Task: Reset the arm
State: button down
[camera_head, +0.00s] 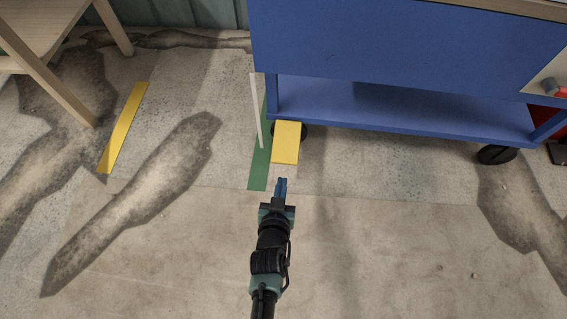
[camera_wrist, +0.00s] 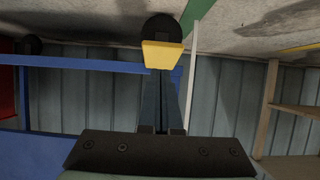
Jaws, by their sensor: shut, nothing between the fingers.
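My gripper (camera_head: 281,186) is in the lower middle of the head view, at the end of my dark arm, pointing away from me toward the blue cart. Its blue fingers are shut with nothing between them. In the wrist view the fingers (camera_wrist: 161,85) come together in the middle of the picture. A yellow block (camera_head: 286,142) is just ahead of the fingertips in the head view, at the cart's near left corner. The yellow block also shows beyond the fingertips in the wrist view (camera_wrist: 162,54). I cannot tell the exact gap between them.
A blue wheeled cart (camera_head: 400,112) fills the upper right. A thin white post (camera_head: 255,105) and a green floor strip (camera_head: 258,170) are beside the yellow block. A wooden-legged piece of furniture (camera_head: 45,65) is at upper left, near a yellow strip (camera_head: 123,127). The near floor is clear.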

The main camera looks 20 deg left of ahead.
jog(key=shift+s+d, duration=0.15)
jog(key=shift+s, duration=0.5)
jog(key=w+d+r+t+p, duration=0.1)
jog(key=w+r+p, duration=0.1)
jog(key=w+r, duration=0.5)
jog(key=w+r+t+p, duration=0.2)
jog(key=w+r, duration=0.1)
jog(key=r, duration=0.7)
jog(key=w+d+r+m+t+h+p, duration=0.1)
jog(key=w+d+r+t+p, duration=0.1)
jog(key=r, duration=1.1)
jog(key=w+d+r+m+t+p, duration=0.1)
jog(key=w+r+p, duration=0.15)
jog(key=r, duration=0.95)
jog(key=w+d+r+m+t+h+p, duration=0.1)
jog(key=w+d+r+t+p, duration=0.15)
jog(key=r, duration=1.05)
jog(key=s+d+r+t+p, duration=0.25)
jog(key=s+r, duration=0.35)
jog(key=r, duration=0.8)
jog(key=s+d+r+t+h+p, duration=0.15)
jog(key=s+r+p, duration=0.35)
jog(key=r, duration=0.8)
jog(key=s+d+r+t+p, duration=0.25)
jog(key=s+r, duration=0.45)
jog(key=r, duration=0.7)
notch_tip(320, 180, up, 38)
jog(key=p, duration=3.7)
jog(key=shift+a+f, duration=0.2)
jog(key=shift+a, duration=0.1)
